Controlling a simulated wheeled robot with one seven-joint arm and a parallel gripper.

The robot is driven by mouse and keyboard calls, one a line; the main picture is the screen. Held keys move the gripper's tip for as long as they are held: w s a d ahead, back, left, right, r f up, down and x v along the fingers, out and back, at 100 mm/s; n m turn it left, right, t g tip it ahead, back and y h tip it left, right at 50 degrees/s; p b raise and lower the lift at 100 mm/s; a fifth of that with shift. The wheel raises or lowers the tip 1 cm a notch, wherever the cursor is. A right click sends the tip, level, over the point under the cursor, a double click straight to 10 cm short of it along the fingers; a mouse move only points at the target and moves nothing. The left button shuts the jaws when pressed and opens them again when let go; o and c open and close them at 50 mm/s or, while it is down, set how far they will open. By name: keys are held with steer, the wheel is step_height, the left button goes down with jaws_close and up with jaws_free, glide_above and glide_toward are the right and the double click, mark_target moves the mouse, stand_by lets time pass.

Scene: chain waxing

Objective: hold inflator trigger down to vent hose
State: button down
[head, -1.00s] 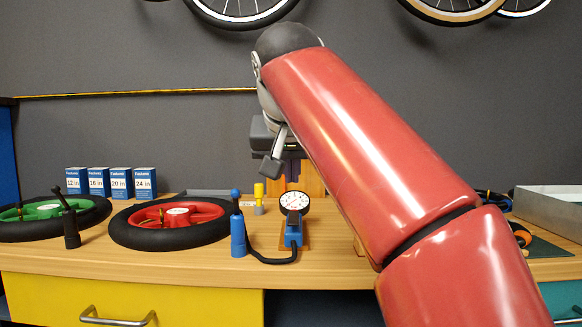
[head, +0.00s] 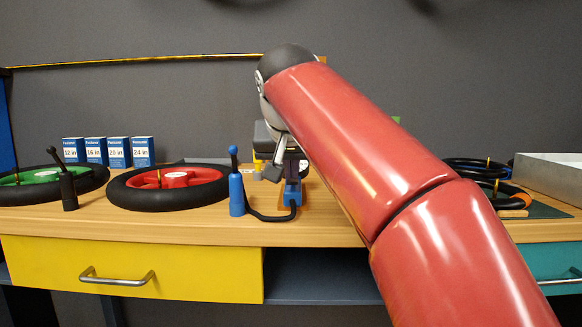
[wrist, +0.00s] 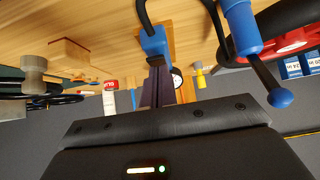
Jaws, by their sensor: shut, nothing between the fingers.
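The inflator is a blue unit (head: 291,196) on the bench. A dark hose (head: 268,217) loops from it to a blue cylinder (head: 237,196) with a ball-topped lever. My gripper (head: 293,181) is low over the inflator, and its fingers hide most of the round gauge. In the wrist view, which is upside down, my gripper (wrist: 157,66) is shut and empty, its dark tips at the blue inflator (wrist: 153,42). The gauge (wrist: 177,77) shows partly beside the fingers. The trigger cannot be made out, and I cannot tell if the tips touch it.
A red-rimmed wheel (head: 170,188) lies left of the blue cylinder, with a green-rimmed wheel (head: 48,186) farther left. Labelled blue boxes (head: 117,152) stand behind. A yellow-topped piece (head: 258,164) stands near the inflator. A grey tray (head: 550,176) is at the right.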

steer(key=shift+s+f+t+b, duration=0.1)
steer(key=shift+f+t+b, duration=0.2)
steer(key=shift+f+b, duration=0.8)
steer(key=shift+b, duration=0.65)
steer(key=shift+r+p, duration=0.4)
steer(key=shift+r, duration=0.1)
steer(key=shift+r+p, duration=0.75)
steer(key=shift+p, duration=0.15)
steer(key=s+r+p, duration=0.5)
steer(key=s+r, duration=0.2)
steer(key=r, duration=0.4)
steer(key=shift+a, duration=0.15)
